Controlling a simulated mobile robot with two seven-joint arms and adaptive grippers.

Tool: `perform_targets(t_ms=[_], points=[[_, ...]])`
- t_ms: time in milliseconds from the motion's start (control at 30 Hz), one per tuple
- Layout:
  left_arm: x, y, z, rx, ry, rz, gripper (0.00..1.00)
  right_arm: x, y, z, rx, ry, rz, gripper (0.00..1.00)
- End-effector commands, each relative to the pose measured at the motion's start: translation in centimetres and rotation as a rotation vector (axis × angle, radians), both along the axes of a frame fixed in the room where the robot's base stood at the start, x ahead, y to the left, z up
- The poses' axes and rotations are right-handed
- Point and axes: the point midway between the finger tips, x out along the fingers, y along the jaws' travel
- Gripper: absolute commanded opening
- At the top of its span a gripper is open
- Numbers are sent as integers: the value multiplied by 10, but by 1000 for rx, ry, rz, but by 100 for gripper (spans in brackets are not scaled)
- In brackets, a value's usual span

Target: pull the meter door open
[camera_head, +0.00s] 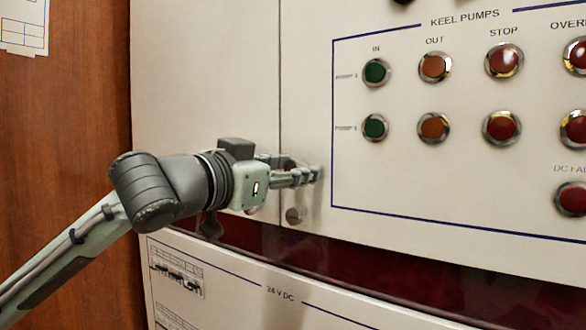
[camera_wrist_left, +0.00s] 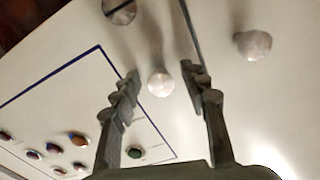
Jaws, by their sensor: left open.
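No label reading "meter" shows. A white door panel marked KEEL PUMPS (camera_head: 400,185) lies flat, right of a vertical seam, beside a plain white panel (camera_head: 205,75). In the left wrist view a small round pale knob (camera_wrist_left: 160,82) sits on the lamp side of the seam. My left gripper (camera_head: 316,173) is in front of that panel, just right of the seam. Its fingers (camera_wrist_left: 168,90) are open, one on each side of the knob in that view; whether they touch it I cannot tell. The head view hides the knob behind the fingers. My right gripper is not in view.
A slotted metal disc (camera_head: 293,215) is below the fingers. Another round knob (camera_wrist_left: 252,45) sits across the seam. Several lamps and buttons (camera_head: 435,67) fill the blue frame. A lower 24 V DC panel (camera_head: 270,305) lies below a dark red strip (camera_head: 340,247). Wood wall (camera_head: 65,140) is at left.

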Motion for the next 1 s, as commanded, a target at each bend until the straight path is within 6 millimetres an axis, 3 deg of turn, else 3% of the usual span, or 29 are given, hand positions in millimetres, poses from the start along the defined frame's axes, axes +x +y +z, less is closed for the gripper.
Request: perform_targets(t_ms=[333,667,1000], points=[[4,-3,0,1,-1,1,43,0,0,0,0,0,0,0],[4,-3,0,0,0,1,2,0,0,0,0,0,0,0],[4,-3,0,0,0,1,0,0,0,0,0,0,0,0]])
